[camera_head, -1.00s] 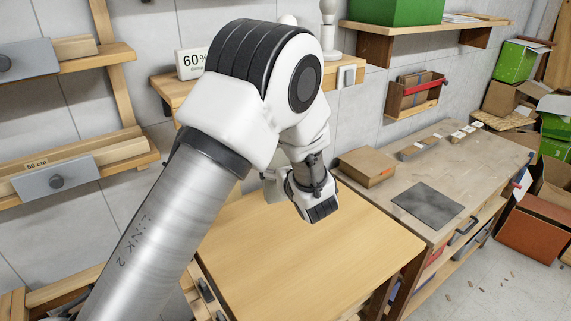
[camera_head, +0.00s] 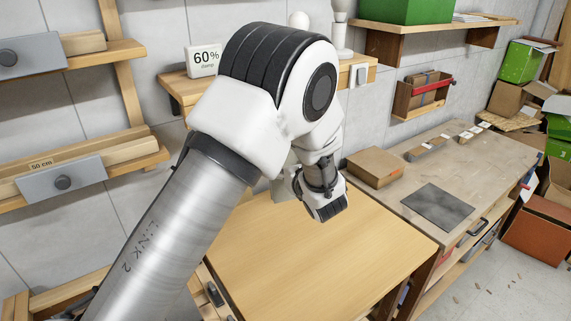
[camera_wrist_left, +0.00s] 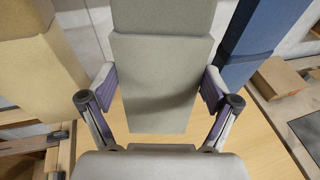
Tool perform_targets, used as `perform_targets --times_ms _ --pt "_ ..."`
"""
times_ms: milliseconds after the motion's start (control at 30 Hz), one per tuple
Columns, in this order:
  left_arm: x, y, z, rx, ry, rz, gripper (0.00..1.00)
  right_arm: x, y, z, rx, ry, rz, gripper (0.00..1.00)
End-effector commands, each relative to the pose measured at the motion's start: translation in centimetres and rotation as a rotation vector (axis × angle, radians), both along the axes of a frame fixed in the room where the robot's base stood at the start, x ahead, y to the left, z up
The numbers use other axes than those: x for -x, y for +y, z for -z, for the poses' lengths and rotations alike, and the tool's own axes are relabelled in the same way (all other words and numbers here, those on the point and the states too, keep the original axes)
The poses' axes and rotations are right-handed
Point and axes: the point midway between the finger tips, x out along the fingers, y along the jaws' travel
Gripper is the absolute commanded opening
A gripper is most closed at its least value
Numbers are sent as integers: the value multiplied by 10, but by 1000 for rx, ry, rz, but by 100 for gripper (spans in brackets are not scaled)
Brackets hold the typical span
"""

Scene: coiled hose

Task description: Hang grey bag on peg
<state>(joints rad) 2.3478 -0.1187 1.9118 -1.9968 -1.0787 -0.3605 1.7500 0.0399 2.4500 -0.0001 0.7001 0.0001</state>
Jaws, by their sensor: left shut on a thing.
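In the left wrist view the grey bag (camera_wrist_left: 155,55) is a tall, flat-faced grey block shape in the middle. My left gripper (camera_wrist_left: 160,85) is shut on it, one finger pad at each side. The bag's lower end shows above a light wooden surface; its top runs out of the picture. In the head view my left arm covers the middle, and its wrist is over the far part of the wooden table (camera_head: 320,255). The fingers and most of the bag are hidden there. I cannot make out the peg. My right gripper is not in view.
In the left wrist view a tan block shape (camera_wrist_left: 35,60) stands left of the bag and a dark blue one (camera_wrist_left: 255,45) right. In the head view a cardboard box (camera_head: 375,167) and dark mat (camera_head: 437,205) lie on the workbench at right. A "60%" sign (camera_head: 203,60) stands on a wall shelf.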

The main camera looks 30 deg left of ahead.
Motion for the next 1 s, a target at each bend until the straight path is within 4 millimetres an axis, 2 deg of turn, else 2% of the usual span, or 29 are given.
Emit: perform_targets --times_ms 367,400,767,867,1000 --pt "0 0 0 -1 -1 0 48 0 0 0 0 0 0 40" --pt "0 0 0 -1 -1 0 98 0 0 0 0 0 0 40" --pt "0 0 -1 0 0 0 100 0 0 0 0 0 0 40" --pt "0 0 -11 0 -4 -1 100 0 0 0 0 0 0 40" --pt "0 0 -40 1 -7 0 100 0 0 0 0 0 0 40"
